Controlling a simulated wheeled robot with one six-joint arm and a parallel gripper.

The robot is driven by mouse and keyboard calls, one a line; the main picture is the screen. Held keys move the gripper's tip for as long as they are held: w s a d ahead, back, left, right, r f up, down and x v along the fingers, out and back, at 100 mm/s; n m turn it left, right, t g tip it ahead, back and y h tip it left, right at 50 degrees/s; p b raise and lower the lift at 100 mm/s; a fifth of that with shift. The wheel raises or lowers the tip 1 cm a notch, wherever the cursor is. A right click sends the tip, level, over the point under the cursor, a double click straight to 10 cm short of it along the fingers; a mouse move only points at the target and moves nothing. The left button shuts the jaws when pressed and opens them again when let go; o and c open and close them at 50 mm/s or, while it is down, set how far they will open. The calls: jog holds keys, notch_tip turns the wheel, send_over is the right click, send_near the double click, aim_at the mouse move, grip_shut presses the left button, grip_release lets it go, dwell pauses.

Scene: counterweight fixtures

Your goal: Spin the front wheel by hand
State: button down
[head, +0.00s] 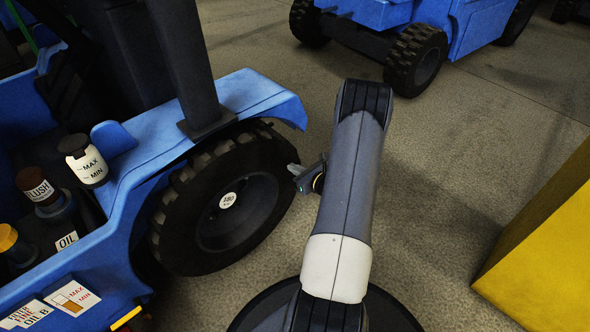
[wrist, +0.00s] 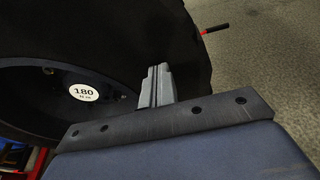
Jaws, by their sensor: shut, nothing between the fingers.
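The front wheel (head: 225,200) is a black treaded tyre with a dark hub, under the blue fender of the vehicle at the left in the head view. A round white label (head: 228,200) on the hub reads 180; it also shows in the wrist view (wrist: 86,92). My gripper (head: 296,174) is at the right edge of the tyre in the head view. In the wrist view my shut, empty fingers (wrist: 157,82) overlap the tyre's dark sidewall (wrist: 130,40). I cannot tell whether they touch it.
The blue vehicle (head: 150,150) carries bottles, including a white one marked MAX and MIN (head: 85,160). Another blue vehicle (head: 440,25) stands at the back. A yellow block (head: 545,245) stands at the right. The concrete floor (head: 450,150) between them is clear.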

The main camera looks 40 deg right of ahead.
jog(key=b, duration=0.4)
send_over(288, 196)
jog(key=s+d, duration=0.1)
jog(key=s, duration=0.2)
jog(key=shift+w+d+f, duration=0.1)
jog(key=shift+d+f, duration=0.05)
jog(key=shift+f, duration=2.25)
jog(key=shift+w+d+f, duration=0.1)
jog(key=shift+d+f, duration=0.05)
jog(key=shift+f, duration=0.5)
jog(key=shift+d+f, duration=0.1)
jog(key=shift+f, duration=0.5)
jog(key=shift+a+f, duration=0.25)
jog(key=shift+f, duration=1.1)
jog(key=shift+a+f, duration=0.2)
jog(key=shift+f, duration=1.2)
jog(key=shift+a+f, duration=0.25)
jog(key=shift+f, duration=1.1)
jog(key=s, duration=0.7)
jog(key=shift+s+d+f, duration=0.15)
jog(key=shift+d, duration=0.15)
jog(key=w, duration=0.7)
jog(key=shift+w+a, duration=0.1)
jog(key=shift+a, duration=0.25)
jog(key=shift+d+r, duration=0.2)
jog(key=shift+r, duration=0.35)
jog(key=shift+d+r, duration=0.15)
jog(key=shift+r, duration=1)
